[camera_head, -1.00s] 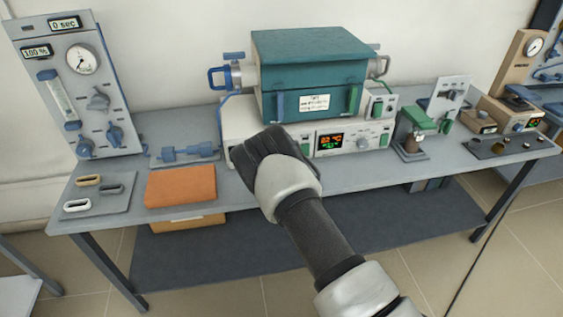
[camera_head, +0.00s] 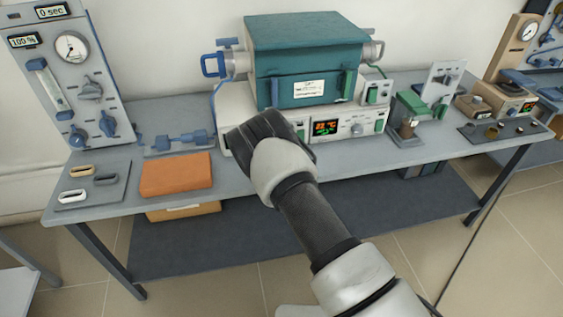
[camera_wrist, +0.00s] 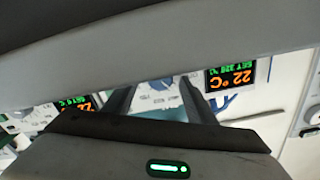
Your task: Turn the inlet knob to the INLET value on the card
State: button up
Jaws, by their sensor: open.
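A grey gas panel (camera_head: 62,105) stands at the left end of the bench with a round gauge, a flow tube, a grey knob (camera_head: 90,87) and blue knobs (camera_head: 77,137) (camera_head: 107,123). Their labels are too small to read, so I cannot tell which is the inlet knob. A white card (camera_head: 309,89) is on the front of the teal furnace (camera_head: 305,50); its text is unreadable. My gripper (camera_head: 238,138) is in front of the furnace's left base, right of the panel and apart from its knobs. The wrist view shows its open jaws (camera_wrist: 160,100) facing a blurred white control panel with 22 °C displays.
An orange block (camera_head: 176,175) and a grey pad (camera_head: 95,192) with several oval handles lie on the bench front. A blue fitting (camera_head: 180,141) lies between panel and furnace. A green-and-grey device (camera_head: 409,120) stands right of the furnace.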

jog(key=v, duration=1.6)
jog(key=shift+s+p, duration=0.35)
jog(key=shift+d, duration=0.1)
